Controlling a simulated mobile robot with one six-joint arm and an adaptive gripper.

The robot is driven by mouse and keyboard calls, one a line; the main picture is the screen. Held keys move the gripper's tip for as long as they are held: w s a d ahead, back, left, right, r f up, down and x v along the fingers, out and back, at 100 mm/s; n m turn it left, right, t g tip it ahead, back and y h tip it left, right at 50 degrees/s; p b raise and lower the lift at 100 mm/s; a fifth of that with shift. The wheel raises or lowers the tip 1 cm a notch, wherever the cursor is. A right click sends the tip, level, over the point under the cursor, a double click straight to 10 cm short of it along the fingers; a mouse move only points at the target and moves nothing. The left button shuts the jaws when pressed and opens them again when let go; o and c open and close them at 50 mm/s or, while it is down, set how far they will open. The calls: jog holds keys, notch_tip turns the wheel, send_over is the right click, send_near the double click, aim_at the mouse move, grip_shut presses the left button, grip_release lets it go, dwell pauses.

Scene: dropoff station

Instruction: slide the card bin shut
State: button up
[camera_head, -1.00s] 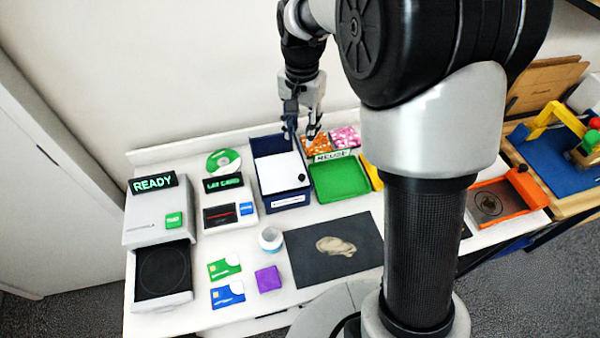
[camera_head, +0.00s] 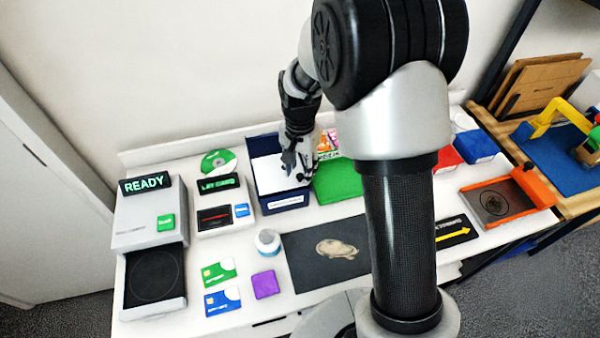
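The dark blue bin (camera_head: 262,197), which I take for the card bin, stands at the back middle of the bench. It has a white sliding panel (camera_head: 266,172) on top and a white label on its front. A dark gap shows behind the panel at the bin's back end, so the bin looks partly open. My gripper (camera_head: 299,176) points down at the panel's right front part. It hides the small black knob there. I cannot tell whether the fingers touch or hold the knob, or how far apart they are.
A green tray (camera_head: 338,184) stands close to the bin's right. A card reader (camera_head: 222,216) and a READY machine (camera_head: 148,222) with its drawer out stand left. A white-and-blue roll (camera_head: 267,241) and a dark mat (camera_head: 308,268) lie in front. My arm hides the bench's right middle.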

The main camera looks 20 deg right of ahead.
jog(key=shift+f, duration=0.65)
jog(key=shift+c, duration=0.4)
grip_shut()
